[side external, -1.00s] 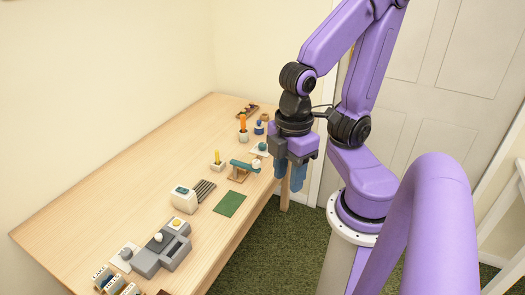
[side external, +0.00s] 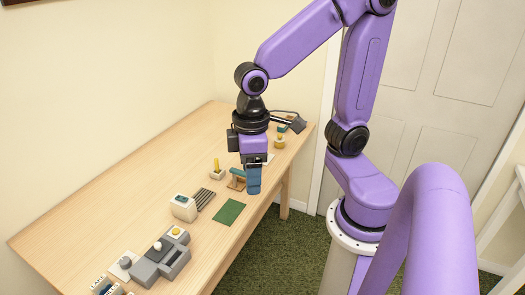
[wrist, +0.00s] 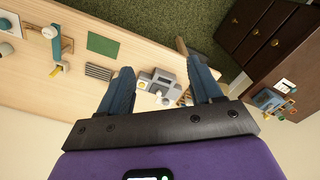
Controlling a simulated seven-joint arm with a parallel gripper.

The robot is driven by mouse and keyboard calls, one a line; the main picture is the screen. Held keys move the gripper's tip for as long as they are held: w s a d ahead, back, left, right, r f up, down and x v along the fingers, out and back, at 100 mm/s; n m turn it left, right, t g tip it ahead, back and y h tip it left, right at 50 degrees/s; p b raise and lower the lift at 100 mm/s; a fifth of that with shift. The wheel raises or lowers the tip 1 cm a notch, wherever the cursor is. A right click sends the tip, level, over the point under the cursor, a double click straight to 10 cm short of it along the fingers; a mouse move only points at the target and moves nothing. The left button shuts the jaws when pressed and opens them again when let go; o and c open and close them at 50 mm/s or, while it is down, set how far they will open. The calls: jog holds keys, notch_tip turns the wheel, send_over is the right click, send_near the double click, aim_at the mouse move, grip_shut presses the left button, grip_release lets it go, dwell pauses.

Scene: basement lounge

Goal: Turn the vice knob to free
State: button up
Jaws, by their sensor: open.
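A small teal device on a wooden stand (side external: 237,182), which looks like the vice, is partly hidden behind my gripper in the side view. In the wrist view, its teal body (wrist: 56,47) and a round white knob (wrist: 48,32) show at the upper left, outside my fingers. My gripper (side external: 254,187) points down near the table's front edge, in front of the teal device in the picture. In the wrist view my gripper (wrist: 163,78) is open, with nothing between its blue fingers. I cannot read the knob's setting or tell whether anything touches.
A green mat (side external: 229,212) and a white box (side external: 184,207) with a dark ribbed piece stand left of the gripper. A grey device (side external: 160,264) with a knob and yellow button is nearer. A yellow stick stands in a holder (side external: 217,174). The table's back left is clear.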

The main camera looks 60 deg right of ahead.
jog(key=w+d+m, duration=0.4)
jog(key=w+m, duration=0.5)
jog(key=w, duration=0.4)
jog(key=w+d+f+m, duration=0.2)
jog(key=w+d+m, duration=0.45)
jog(key=d, duration=0.25)
jog(key=w+d+f+m, duration=0.3)
jog(key=w+d+m, duration=0.35)
jog(key=d, duration=0.35)
jog(key=s+d+f+m, duration=0.2)
jog(key=d+f+m, duration=0.15)
jog(key=d, duration=0.45)
jog(key=s+d+f+m, duration=0.15)
jog(key=d+m, duration=0.25)
jog(key=d, duration=0.5)
jog(key=s+d+f+m, duration=0.1)
jog(key=d+f+m, duration=0.25)
jog(key=d, duration=0.45)
jog(key=shift+g, duration=0.4)
jog(key=f, duration=1)
jog(key=a+f, duration=0.1)
jog(key=f, duration=0.5)
jog(key=shift+s+f, duration=0.1)
jog(key=shift+s, duration=0.25)
jog(key=c, duration=1.1)
